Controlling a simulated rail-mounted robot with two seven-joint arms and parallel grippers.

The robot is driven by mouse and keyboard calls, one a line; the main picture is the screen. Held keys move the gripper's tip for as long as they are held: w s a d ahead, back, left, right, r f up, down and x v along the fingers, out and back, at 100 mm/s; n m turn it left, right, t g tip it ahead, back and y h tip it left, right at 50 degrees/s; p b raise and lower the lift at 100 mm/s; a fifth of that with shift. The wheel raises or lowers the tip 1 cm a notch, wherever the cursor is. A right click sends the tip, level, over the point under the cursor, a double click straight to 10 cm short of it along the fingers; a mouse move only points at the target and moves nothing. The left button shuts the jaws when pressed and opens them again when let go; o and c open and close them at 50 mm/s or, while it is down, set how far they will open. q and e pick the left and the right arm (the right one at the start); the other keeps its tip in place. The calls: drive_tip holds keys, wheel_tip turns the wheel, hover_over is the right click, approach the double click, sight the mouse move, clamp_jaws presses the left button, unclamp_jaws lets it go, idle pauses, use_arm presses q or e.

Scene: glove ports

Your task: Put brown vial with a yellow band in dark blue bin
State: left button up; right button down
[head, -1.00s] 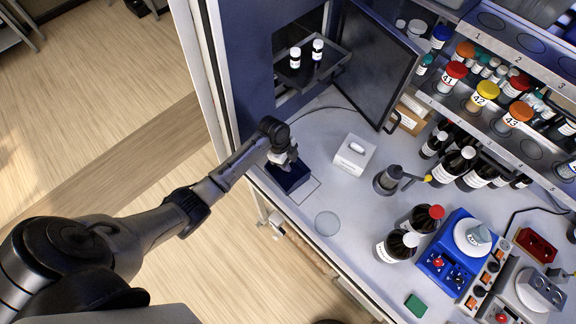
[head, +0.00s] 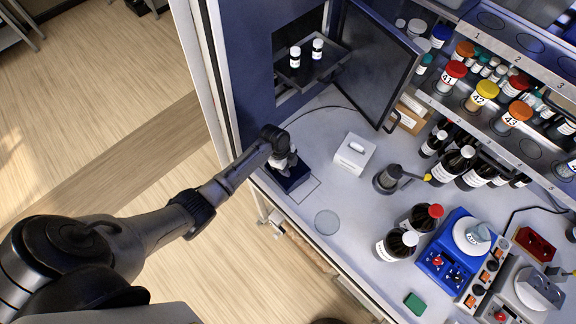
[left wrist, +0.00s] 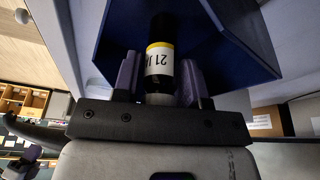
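The dark vial with a yellow band (left wrist: 160,60) and a white label reading 21 shows in the left wrist view, between the two purple fingers of my left gripper (left wrist: 158,76). Narrow gaps show on both sides of the vial, so the gripper looks open around it. The dark blue bin (left wrist: 110,40) spreads behind the vial and fingers. In the head view my left gripper (head: 284,162) is low over the dark blue bin (head: 290,181), hiding much of it and the vial. Whether the vial rests on the bin floor cannot be seen. My right gripper does not show.
A white box (head: 354,154) stands right of the bin, with a dark holder (head: 388,178) beyond. A round clear disc (head: 327,222) lies on the bench in front. An open dark door (head: 372,65) and a shelf with two small vials (head: 318,66) are behind.

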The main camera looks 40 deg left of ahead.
use_arm(q)
drive_tip(key=shift+o, duration=1.4)
drive_tip(key=shift+r, duration=0.1)
drive_tip(key=w+v, duration=0.1)
drive_tip(key=v, duration=0.7)
drive_tip(key=s+d+f+n+t+y, duration=0.1)
drive_tip(key=s+d+n, duration=0.25)
drive_tip(key=s, duration=0.55)
drive_tip(key=s+d+n+y, duration=0.1)
drive_tip(key=s+d+n, duration=0.2)
drive_tip(key=s+d, duration=0.35)
drive_tip(key=s+r+n+t, duration=0.1)
drive_tip(key=s+r+n, duration=0.2)
drive_tip(key=s, duration=0.3)
drive_tip(key=s+r+n+y, duration=0.1)
drive_tip(key=s+r+n, duration=0.2)
drive_tip(key=s, duration=0.3)
drive_tip(key=shift+s+d+r+n+t, duration=0.15)
drive_tip(key=shift+s+r+n+t, duration=0.2)
drive_tip(key=shift+n, duration=0.2)
